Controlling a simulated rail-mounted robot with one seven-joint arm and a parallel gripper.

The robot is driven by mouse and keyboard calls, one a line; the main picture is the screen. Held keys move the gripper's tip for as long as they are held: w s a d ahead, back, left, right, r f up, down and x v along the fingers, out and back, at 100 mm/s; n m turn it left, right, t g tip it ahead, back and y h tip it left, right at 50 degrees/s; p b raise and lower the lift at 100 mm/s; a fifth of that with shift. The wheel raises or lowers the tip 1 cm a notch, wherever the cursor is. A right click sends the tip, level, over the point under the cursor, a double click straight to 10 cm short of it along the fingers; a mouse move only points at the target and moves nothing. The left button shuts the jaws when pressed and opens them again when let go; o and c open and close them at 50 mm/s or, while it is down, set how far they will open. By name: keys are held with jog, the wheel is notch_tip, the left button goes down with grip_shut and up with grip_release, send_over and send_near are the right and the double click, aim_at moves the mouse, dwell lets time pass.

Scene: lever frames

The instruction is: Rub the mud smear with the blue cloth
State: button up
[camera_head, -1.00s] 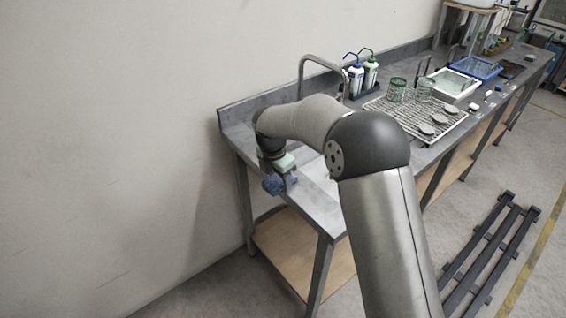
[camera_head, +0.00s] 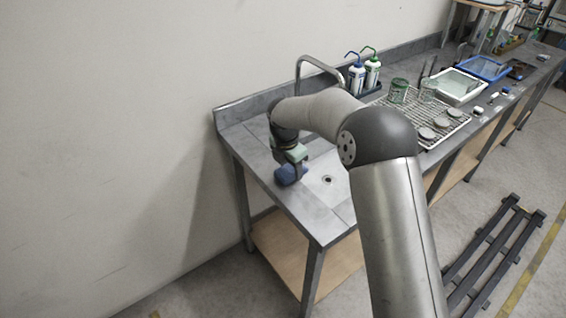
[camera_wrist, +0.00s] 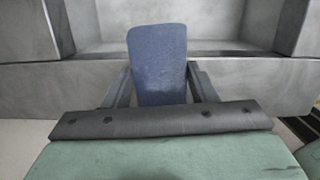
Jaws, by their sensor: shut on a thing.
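The blue cloth (camera_head: 289,174) is in my gripper (camera_head: 293,164), low over the near left part of the grey bench, beside the sink basin. In the wrist view the cloth (camera_wrist: 158,62) is a flat blue pad standing out between the two fingers of my gripper (camera_wrist: 160,84), which are shut on it. I cannot tell whether the cloth touches the bench top. The mud smear cannot be made out in either view.
The bench (camera_head: 250,151) runs along the wall. A sink basin with a drain (camera_head: 327,180) lies right of the cloth, below a tap (camera_head: 318,62). A wire rack (camera_head: 452,118) with grey discs, wash bottles (camera_head: 356,78) and trays stand farther back.

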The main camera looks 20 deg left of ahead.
jog(key=r, duration=0.1)
jog(key=r+p, duration=0.1)
jog(key=r, duration=0.1)
jog(key=shift+s+a+r, duration=0.1)
jog(key=shift+s+a, duration=0.1)
jog(key=shift+r+p, duration=1.55)
jog(key=shift+r, duration=0.6)
